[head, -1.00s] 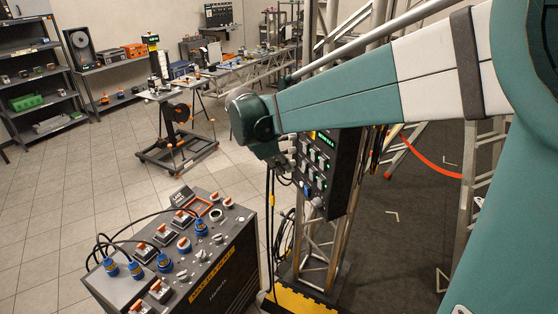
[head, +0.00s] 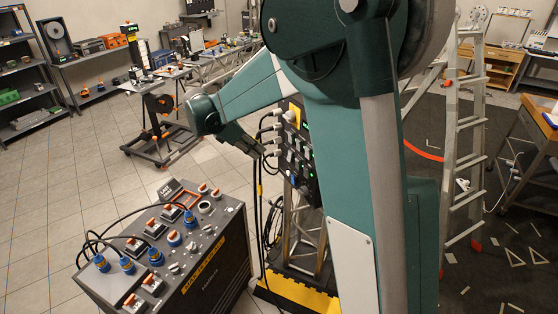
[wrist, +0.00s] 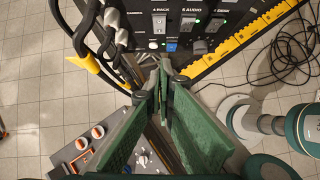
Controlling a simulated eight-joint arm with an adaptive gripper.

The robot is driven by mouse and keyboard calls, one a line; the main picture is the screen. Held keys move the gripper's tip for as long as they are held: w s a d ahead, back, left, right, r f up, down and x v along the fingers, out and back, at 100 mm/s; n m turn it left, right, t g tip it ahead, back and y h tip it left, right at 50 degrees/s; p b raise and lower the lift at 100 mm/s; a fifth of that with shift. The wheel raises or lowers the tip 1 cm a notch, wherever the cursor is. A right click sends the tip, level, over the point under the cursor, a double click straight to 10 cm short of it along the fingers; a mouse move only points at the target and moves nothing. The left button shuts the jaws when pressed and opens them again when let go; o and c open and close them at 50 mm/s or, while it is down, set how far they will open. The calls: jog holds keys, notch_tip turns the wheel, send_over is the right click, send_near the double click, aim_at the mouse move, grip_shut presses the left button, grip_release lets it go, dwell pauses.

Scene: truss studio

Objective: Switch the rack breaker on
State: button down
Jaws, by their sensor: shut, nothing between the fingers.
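The black breaker panel (head: 300,150) is mounted on a truss tower, partly hidden behind my arm in the head view. In the wrist view the panel's lower rows (wrist: 200,45) show grey-white rocker switches, some with green lights, with labels such as AUDIO and DESK. A pale switch (wrist: 158,24) has no clear green light. In the head view my gripper (head: 258,152) is at the panel's left side, small and dark.
Grey plugs with black cables (wrist: 108,25) fill the panel's left side. A power console (head: 195,240) with blue plugs and orange-topped switches stands at lower left. Yellow-black edging (head: 285,295) runs around the tower base. A ladder (head: 468,130) stands at right. Tiled floor is open at left.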

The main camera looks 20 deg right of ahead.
aim_at(289, 156)
jog(key=shift+w+f, duration=0.15)
jog(key=shift+w, duration=0.15)
dwell(0.4)
jog(key=d+r+x, duration=0.1)
jog(key=d+x, duration=0.1)
jog(key=x, duration=1)
jog(key=shift+w+d+p, duration=0.15)
jog(key=shift+d+p, duration=0.3)
jog(key=shift+r, duration=0.1)
